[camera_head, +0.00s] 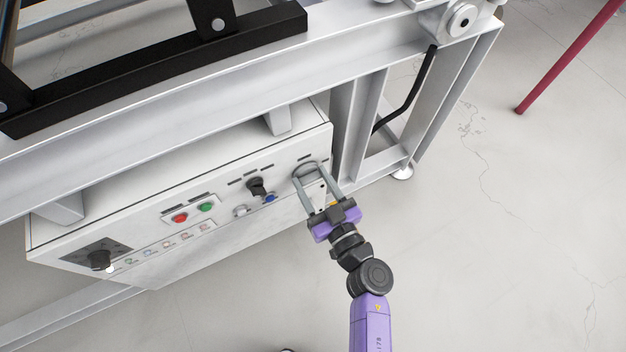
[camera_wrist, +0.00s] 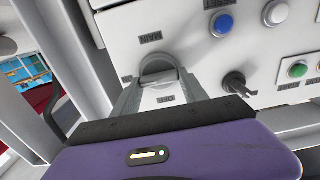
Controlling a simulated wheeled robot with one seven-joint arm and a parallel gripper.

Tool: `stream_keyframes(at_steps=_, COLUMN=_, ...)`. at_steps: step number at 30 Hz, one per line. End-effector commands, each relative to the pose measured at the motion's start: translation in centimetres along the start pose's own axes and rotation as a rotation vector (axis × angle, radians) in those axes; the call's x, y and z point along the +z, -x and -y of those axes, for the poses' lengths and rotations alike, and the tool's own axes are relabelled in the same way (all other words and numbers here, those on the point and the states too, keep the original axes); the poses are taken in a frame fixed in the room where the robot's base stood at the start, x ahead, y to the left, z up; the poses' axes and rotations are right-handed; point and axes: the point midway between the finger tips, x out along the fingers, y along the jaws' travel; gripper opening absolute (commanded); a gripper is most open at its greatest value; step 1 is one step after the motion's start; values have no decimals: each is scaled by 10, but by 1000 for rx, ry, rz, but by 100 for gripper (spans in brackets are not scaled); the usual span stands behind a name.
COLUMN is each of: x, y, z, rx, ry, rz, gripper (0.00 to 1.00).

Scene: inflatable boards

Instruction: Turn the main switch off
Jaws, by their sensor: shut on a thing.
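The main switch is a round grey rotary knob (camera_wrist: 158,66) on the white control panel (camera_head: 130,222), with a small label beside it in the wrist view. In the head view it sits near the panel's right end, largely covered by my fingers. My gripper (camera_head: 308,174) reaches the panel with its two long grey fingers. In the wrist view the fingertips of my gripper (camera_wrist: 160,80) are on either side of the knob's grip, closed on it. The exact angle of the knob is hard to read.
Close by are a black selector switch (camera_head: 256,187), a blue button (camera_head: 270,198) and a white button (camera_head: 240,211). Green (camera_head: 205,207) and red (camera_head: 180,218) buttons lie further left. A grey metal frame (camera_head: 400,50) overhangs the panel.

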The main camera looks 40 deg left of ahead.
Motion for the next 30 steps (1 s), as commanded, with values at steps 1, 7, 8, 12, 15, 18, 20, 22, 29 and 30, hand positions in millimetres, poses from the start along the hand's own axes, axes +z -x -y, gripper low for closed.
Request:
stream_keyframes(at_steps=1, x=0, y=0, z=0, rx=-1, ry=1, rz=0, gripper=10)
stream_keyframes(at_steps=7, x=-1, y=0, z=0, rx=-1, ry=32, rz=0, gripper=10)
stream_keyframes(at_steps=8, x=-1, y=0, z=0, rx=-1, ry=42, rz=0, gripper=10)
stream_keyframes(at_steps=12, x=-2, y=1, z=0, rx=0, ry=111, rz=0, gripper=10)
stream_keyframes(at_steps=15, x=-2, y=1, z=1, rx=0, ry=184, rz=0, gripper=10)
stream_keyframes(at_steps=18, x=-2, y=1, z=1, rx=1, ry=269, rz=-1, gripper=10)
stream_keyframes(at_steps=20, x=-2, y=1, z=1, rx=1, ry=324, rz=0, gripper=10)
stream_keyframes(at_steps=22, x=-1, y=1, z=1, rx=1, ry=392, rz=0, gripper=10)
stream_keyframes(at_steps=29, x=0, y=1, z=2, rx=1, ry=610, rz=-1, gripper=10)
stream_keyframes(at_steps=30, x=0, y=1, z=2, rx=1, ry=649, rz=-1, gripper=10)
